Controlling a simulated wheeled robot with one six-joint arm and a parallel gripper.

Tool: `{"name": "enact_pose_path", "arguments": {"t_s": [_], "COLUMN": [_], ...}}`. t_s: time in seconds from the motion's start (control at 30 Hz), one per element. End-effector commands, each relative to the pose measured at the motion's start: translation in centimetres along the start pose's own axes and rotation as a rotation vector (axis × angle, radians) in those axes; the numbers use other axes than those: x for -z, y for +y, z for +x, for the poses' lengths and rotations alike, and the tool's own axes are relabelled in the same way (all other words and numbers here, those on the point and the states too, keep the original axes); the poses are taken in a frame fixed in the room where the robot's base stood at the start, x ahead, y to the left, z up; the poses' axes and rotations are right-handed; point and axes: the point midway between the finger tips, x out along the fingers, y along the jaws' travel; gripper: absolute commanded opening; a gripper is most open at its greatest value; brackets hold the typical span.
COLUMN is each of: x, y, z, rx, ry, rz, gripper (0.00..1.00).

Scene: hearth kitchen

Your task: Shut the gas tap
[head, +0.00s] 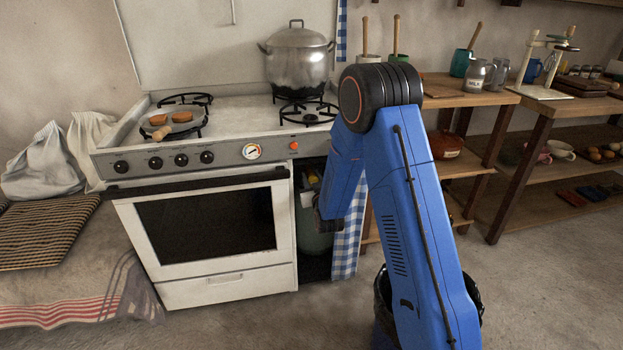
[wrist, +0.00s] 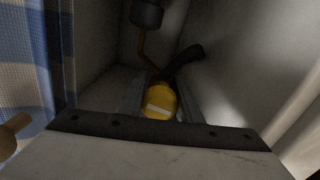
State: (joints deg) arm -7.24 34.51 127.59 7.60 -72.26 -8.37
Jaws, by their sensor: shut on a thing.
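The yellow gas tap knob (wrist: 158,102), with a pale bar across its face, sits between the two fingers of my gripper (wrist: 158,97) in the wrist view. The fingers are shut on it from both sides. A dark hose or lever and a brownish pipe run up behind it. In the head view, my gripper reaches into the dark bay right of the oven, partly hidden by my blue arm. A green gas bottle (head: 314,240) stands in that bay; the tap cannot be made out clearly there.
The white stove (head: 210,240) borders the bay on the left. A blue checked curtain (head: 347,235) hangs at its right and shows in the wrist view (wrist: 25,60). A steel pot (head: 297,57) and a pan (head: 175,122) stand on the stove. Wooden shelves (head: 540,165) are to the right.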

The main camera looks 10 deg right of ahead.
Motion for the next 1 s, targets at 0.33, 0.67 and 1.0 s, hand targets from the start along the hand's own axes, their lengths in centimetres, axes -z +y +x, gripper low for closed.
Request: {"name": "enact_pose_path", "arguments": {"t_s": [0.33, 0.67, 1.0], "x": [-0.01, 0.03, 0.09], "y": [-0.15, -0.26, -0.34], "z": [-0.04, -0.05, -0.06], "rx": [0.000, 0.000, -0.001], "ry": [-0.001, -0.001, -0.002], "rz": [0.313, 0.627, 0.950], "gripper": [0.09, 0.09, 0.09]}}
